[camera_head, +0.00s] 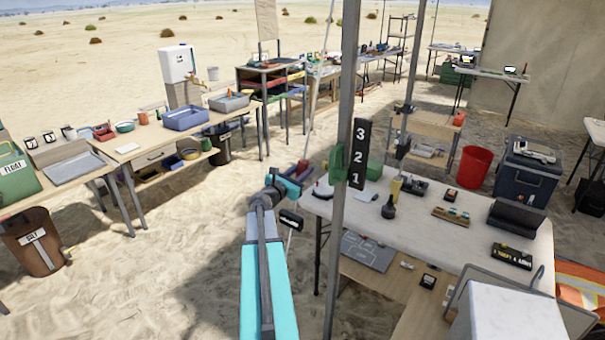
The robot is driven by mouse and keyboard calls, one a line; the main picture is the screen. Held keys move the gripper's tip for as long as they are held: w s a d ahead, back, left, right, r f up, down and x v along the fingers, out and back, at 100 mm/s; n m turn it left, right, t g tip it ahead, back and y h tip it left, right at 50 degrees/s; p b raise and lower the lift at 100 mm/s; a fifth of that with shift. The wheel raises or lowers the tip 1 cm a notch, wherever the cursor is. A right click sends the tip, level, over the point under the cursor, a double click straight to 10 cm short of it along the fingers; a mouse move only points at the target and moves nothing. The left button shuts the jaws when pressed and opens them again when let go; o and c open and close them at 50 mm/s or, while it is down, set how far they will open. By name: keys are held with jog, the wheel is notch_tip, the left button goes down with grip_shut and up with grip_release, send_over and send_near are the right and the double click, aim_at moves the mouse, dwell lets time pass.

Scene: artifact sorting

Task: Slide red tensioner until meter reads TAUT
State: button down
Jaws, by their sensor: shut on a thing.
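A small dark red piece, which looks like the red tensioner (302,167), sits on a pale slanting guy line (319,95) left of the grey pole. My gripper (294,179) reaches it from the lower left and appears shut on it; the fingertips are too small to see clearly. A small black box, possibly the meter (290,218), hangs just below my gripper on a thin pale line. Its face and reading cannot be made out.
A grey pole (345,110) with a green clamp (338,163) and a black 3-2-1 sign (360,153) stands close right of my gripper. A cluttered white table (470,225) lies beyond it. Sand (180,255) is open to the left.

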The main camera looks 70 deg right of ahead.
jog(key=shift+s+r, duration=0.15)
jog(key=shift+r, duration=0.45)
jog(key=c, duration=1.4)
grip_release()
jog(key=shift+a, duration=0.15)
jog(key=w+a+b, duration=0.2)
jog(key=a+b, duration=0.2)
jog(key=a, duration=0.9)
jog(key=shift+w+a, duration=0.15)
jog(key=shift+w, duration=0.2)
